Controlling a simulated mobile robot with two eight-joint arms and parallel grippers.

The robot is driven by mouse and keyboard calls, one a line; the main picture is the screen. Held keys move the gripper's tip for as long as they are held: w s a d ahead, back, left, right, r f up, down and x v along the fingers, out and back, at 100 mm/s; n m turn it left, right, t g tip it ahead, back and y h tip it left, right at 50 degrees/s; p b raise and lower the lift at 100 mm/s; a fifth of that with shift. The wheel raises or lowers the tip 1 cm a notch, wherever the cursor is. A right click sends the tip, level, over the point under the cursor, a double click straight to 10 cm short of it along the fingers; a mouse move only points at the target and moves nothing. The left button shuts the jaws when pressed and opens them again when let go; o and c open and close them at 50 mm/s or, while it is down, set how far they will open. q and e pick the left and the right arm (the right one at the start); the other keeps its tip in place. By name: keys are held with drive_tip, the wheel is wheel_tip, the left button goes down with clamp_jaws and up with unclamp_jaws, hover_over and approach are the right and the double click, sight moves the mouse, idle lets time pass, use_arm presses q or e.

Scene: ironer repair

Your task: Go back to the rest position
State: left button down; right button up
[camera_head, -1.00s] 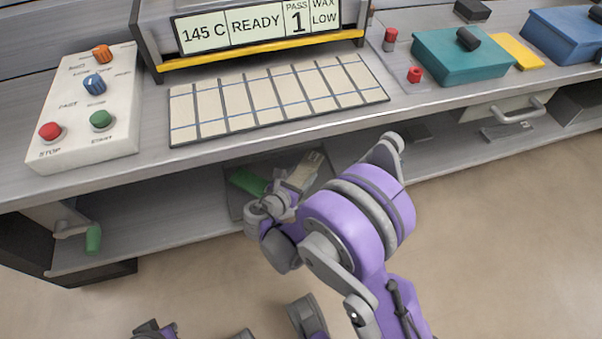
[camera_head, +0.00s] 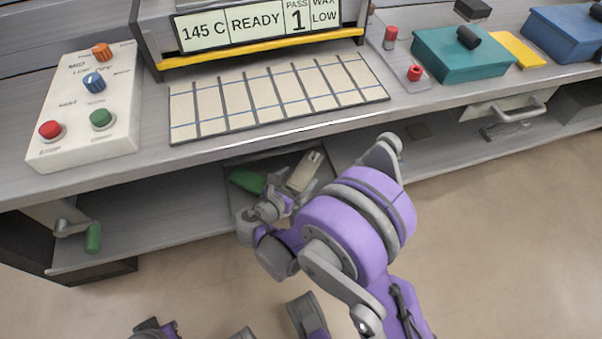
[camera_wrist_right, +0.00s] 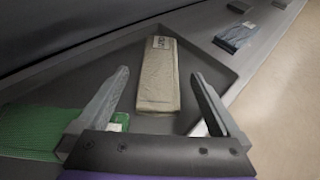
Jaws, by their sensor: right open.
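My right gripper (camera_head: 283,196) is low in front of the lower shelf, below the worktop edge. In the right wrist view my right gripper (camera_wrist_right: 160,74) is open, its two fingers spread wide with nothing between them. A beige folded packet (camera_wrist_right: 158,85) with a small dark-marked label lies in a dark tray (camera_wrist_right: 110,52) just beyond the fingers. The packet (camera_head: 304,171) also shows in the head view, apart from the gripper. A green item (camera_head: 247,181) lies to its left in the same tray. My left gripper cannot be made out.
The worktop above carries a control box (camera_head: 90,130), a gridded panel (camera_head: 270,95), a display (camera_head: 255,28), a teal box (camera_head: 460,58) and a blue box (camera_head: 565,35). A green-handled crank (camera_head: 92,238) sticks out at left. Open floor (camera_head: 500,250) lies at right.

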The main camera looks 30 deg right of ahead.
drive_tip(key=p+v, duration=0.1)
drive_tip(key=v, duration=0.7)
